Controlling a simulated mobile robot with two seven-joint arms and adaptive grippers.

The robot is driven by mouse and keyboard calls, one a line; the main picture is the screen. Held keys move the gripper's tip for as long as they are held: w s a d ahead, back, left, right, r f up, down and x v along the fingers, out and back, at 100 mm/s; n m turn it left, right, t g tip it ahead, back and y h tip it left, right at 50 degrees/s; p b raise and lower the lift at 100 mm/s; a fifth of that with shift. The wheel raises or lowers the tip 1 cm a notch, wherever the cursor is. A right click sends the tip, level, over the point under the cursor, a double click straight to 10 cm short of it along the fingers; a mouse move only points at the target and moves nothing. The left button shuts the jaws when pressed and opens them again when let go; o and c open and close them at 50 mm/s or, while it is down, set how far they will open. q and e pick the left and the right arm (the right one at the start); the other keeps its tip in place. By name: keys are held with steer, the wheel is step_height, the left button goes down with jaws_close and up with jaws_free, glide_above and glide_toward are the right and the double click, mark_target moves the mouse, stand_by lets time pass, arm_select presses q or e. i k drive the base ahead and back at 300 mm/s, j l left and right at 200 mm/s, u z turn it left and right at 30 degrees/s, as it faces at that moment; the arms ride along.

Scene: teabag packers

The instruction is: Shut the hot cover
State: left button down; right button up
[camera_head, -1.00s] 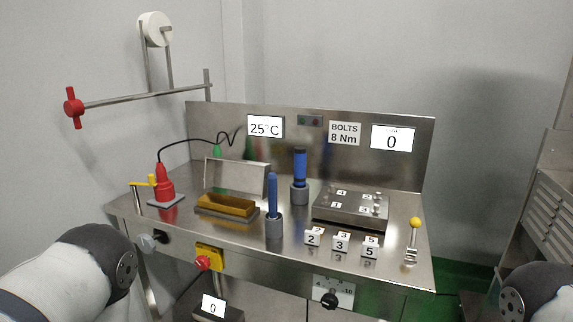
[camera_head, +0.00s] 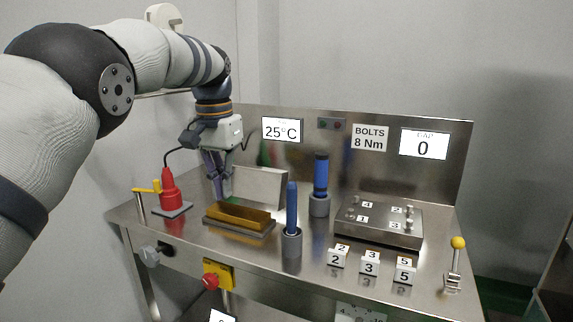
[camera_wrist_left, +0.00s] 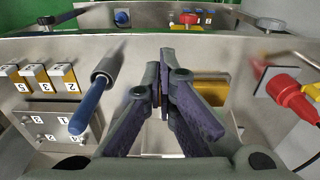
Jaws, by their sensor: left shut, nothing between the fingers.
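The hot cover (camera_head: 264,188) is a flat metal plate standing open, nearly upright, behind the brass block (camera_head: 238,214). The brass block also shows in the left wrist view (camera_wrist_left: 212,88), partly behind my fingers. My left gripper (camera_head: 220,194) points down at the left end of the cover, its fingers together and empty. In the left wrist view the gripper (camera_wrist_left: 164,62) fills the middle and hides much of the cover area. I cannot tell whether the fingers touch the cover. My right gripper is out of view.
A red tool (camera_head: 170,190) on a grey pad stands left of the block. Blue-handled tools (camera_head: 291,208) stand in holders to the right, with numbered blocks (camera_head: 371,262) and a bolt plate (camera_head: 385,232) beyond. A back panel (camera_head: 300,155) rises behind.

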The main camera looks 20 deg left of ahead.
mark_target(259, 184)
steer(key=i, duration=1.05)
